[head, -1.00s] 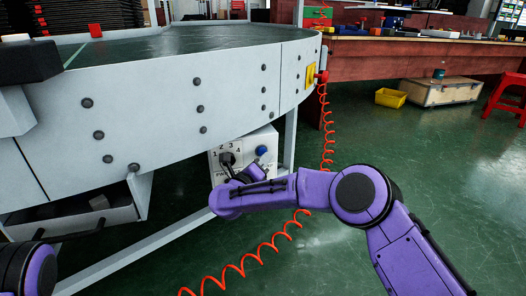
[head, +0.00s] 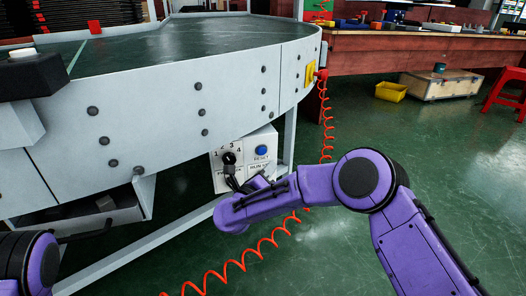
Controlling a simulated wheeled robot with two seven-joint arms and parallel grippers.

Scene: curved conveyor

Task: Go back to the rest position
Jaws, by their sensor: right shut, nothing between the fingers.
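My right arm is purple and reaches in from the lower right. The white control box (head: 216,160) hangs under the conveyor. It has a black rotary knob (head: 228,158) with numbers above it and a blue RESET button (head: 261,150). The gripper looks apart from the knob, though the gap is small. Part of my left arm shows at the lower left edge; its gripper is out of view.
The curved conveyor (head: 170,105) with bolted grey sides fills the left. A red coiled hose (head: 262,252) runs across the green floor below my right arm. A yellow bin (head: 390,91), a wooden case (head: 440,86) and a red stool (head: 505,88) stand farther right. The floor between is clear.

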